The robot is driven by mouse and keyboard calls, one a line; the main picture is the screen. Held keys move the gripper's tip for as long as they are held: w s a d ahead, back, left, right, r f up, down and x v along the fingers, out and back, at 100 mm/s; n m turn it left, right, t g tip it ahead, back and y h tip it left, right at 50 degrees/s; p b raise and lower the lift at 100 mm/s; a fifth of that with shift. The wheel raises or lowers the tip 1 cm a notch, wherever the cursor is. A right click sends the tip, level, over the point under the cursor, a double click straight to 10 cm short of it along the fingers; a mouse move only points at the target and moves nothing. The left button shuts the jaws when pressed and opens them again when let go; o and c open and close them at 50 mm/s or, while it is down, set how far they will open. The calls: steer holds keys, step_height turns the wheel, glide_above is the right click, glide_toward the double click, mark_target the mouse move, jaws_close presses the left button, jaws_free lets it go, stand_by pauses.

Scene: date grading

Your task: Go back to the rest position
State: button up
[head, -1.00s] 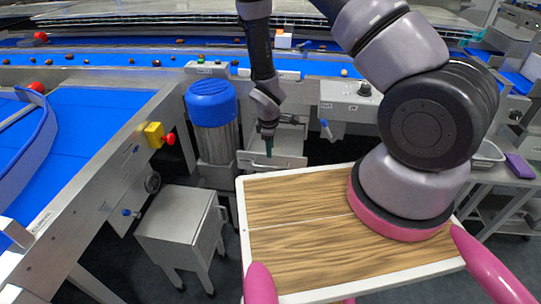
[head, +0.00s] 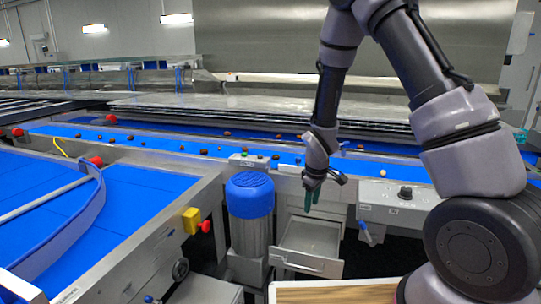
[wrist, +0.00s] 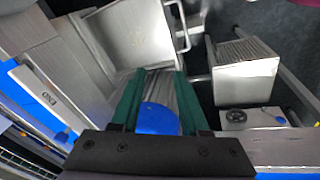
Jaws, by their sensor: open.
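My gripper (head: 311,196) hangs pointing down in the head view, above and in front of the open metal drawer (head: 312,240) and to the right of the blue-capped motor (head: 250,196). In the wrist view its two green fingers (wrist: 160,100) stand apart with nothing held between them. The blue motor cap (wrist: 157,119) shows beyond the fingers there. My arm rises from the right side of the head view and bends down to the gripper.
A blue conveyor belt (head: 180,148) with several small dark dates runs behind my gripper. Another blue belt (head: 130,195) lies at left. A yellow box with a red button (head: 192,221) sits on its frame. A control panel with a knob (head: 398,196) stands at right.

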steer(key=s+d+r+m+t, duration=0.1)
steer(key=s+d+r+m, duration=0.15)
steer(key=r, duration=0.55)
steer(key=s+d+r+m+y, duration=0.1)
steer(key=d+r+m, duration=0.15)
steer(key=r, duration=0.55)
steer(key=s+d+r+m+t, duration=0.1)
steer(key=s+d+r+m, duration=0.15)
steer(key=r, duration=0.55)
steer(key=s+d+r+m+t+y, duration=0.1)
steer(key=s+r+m, duration=0.5)
steer(key=s+r, duration=0.7)
steer(key=shift+s+d+t, duration=0.7)
steer(key=shift+s+d, duration=0.25)
steer(key=shift+d, duration=0.15)
steer(key=shift+m, duration=0.25)
